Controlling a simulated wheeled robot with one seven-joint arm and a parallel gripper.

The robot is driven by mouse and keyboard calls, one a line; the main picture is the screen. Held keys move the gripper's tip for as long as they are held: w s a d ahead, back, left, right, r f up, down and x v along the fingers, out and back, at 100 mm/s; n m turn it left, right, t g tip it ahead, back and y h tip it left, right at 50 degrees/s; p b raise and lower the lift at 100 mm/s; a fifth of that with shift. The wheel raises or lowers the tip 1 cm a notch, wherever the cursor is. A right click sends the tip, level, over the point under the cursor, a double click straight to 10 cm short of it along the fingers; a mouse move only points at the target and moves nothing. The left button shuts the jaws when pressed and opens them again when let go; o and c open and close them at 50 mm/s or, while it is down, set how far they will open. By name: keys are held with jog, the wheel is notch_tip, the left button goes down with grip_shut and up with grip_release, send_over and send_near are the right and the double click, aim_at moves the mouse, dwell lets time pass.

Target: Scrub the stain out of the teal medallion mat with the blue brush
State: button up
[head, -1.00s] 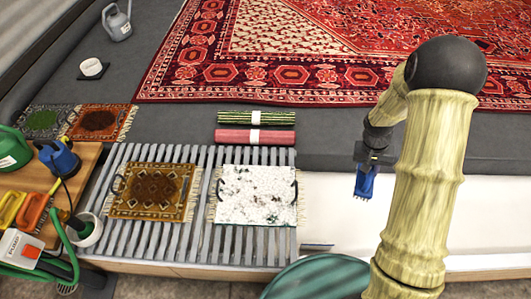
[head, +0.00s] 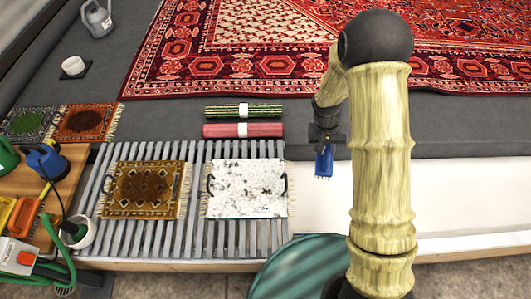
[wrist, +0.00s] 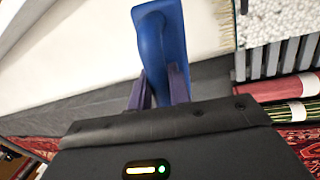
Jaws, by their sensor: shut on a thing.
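My gripper (head: 324,150) is shut on the blue brush (head: 324,163), bristles down, above the pale strip right of the slatted rack. In the wrist view, the purple fingers of my gripper (wrist: 160,92) close on the blue brush (wrist: 160,38). A mat with a white, foam-like speckled cover (head: 247,185) lies on the rack, left of the brush and apart from it. A thin teal line shows along its lower edge, but its medallion and any stain are hidden. Dark handle-like loops sit at both its sides.
A brown-gold medallion mat (head: 145,190) shares the slatted rack (head: 196,235). Green and pink rolls (head: 243,130) lie behind. A wooden table (head: 70,178) with tools and a hose stands left. A large red carpet (head: 230,75) fills the back. The pale strip (head: 450,200) is clear.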

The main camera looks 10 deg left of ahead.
jog(key=s+a+r+n+p, duration=0.1)
jog(key=s+a, duration=0.3)
jog(key=a, duration=0.5)
jog(key=s+a+r+p, duration=0.1)
jog(key=s+a+p, duration=0.3)
jog(key=a, duration=0.5)
jog(key=shift+s+a+n, duration=0.15)
jog(key=shift+s+n, duration=0.05)
jog(key=shift+n, duration=0.2)
jog(key=shift+f, duration=0.1)
notch_tip(320, 180, down, 5)
jog(key=b, duration=0.4)
jog(key=shift+r, duration=0.2)
